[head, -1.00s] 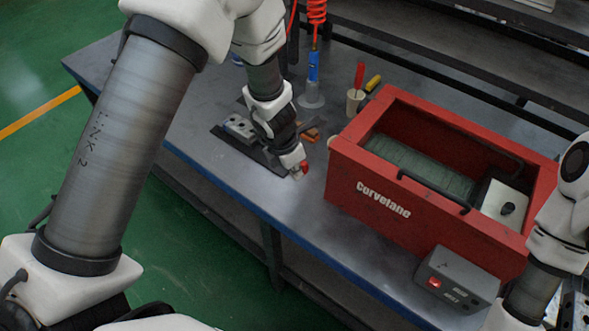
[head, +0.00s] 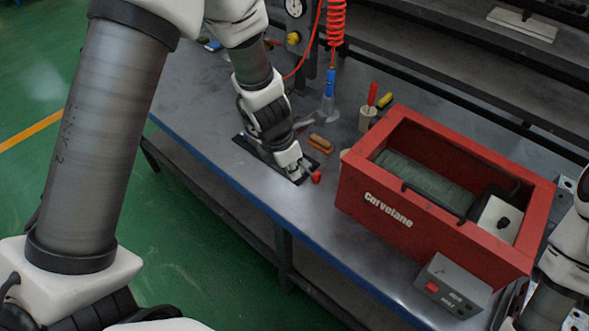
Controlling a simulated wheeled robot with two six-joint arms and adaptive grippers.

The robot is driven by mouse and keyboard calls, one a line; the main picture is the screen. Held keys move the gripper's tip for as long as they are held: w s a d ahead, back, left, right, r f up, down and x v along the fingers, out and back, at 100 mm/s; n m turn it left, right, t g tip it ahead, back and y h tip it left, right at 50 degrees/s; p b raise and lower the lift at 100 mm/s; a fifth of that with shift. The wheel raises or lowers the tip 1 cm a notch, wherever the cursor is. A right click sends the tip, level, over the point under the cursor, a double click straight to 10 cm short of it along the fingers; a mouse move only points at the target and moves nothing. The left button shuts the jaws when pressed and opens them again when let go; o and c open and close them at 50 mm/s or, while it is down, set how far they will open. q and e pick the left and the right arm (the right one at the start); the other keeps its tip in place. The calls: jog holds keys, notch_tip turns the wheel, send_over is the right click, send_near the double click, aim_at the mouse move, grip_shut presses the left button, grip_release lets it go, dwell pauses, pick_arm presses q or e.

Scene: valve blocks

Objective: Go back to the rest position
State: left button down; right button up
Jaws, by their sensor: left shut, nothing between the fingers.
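My left gripper (head: 308,176) is at the lower end of my left arm, low over the front of the bench. It looks shut, and I see nothing held in it. A small red knob-like part (head: 316,177) shows right at its tips; I cannot tell whether they touch. A dark flat plate (head: 243,141) lies on the bench under and behind the gripper, mostly covered by it. No valve block shows clearly there. Part of my right arm (head: 568,240) is at the right edge, and its gripper is out of view.
A red open toolbox (head: 360,190) stands right of the left gripper, with a grey switch box (head: 453,285) in front. A tan-orange piece (head: 320,143), a cup with a red-handled tool (head: 368,115) and a red coiled hose (head: 336,25) are behind. The bench (head: 290,215) front is clear.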

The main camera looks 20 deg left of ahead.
pick_arm(q)
jog(key=s+a+f+m+g+y+b, duration=0.1)
jog(key=s+a+f+m+g, duration=0.15)
jog(key=s+f+m, duration=1)
jog(key=s+a+f+m+g+y+b, duration=0.1)
jog(key=s+a+f+m+g, duration=0.15)
jog(key=s+f+m, duration=0.95)
jog(key=r+m+t, duration=0.1)
jog(key=m, duration=0.1)
jog(key=w+d+r+m+t, duration=0.1)
jog(key=shift+w+d+r+m+t, duration=0.2)
jog(key=shift+r+m+t, duration=0.1)
jog(key=shift+m+t, duration=0.1)
pick_arm(e)
jog(key=shift+w+f, duration=0.2)
jog(key=shift+f, duration=1)
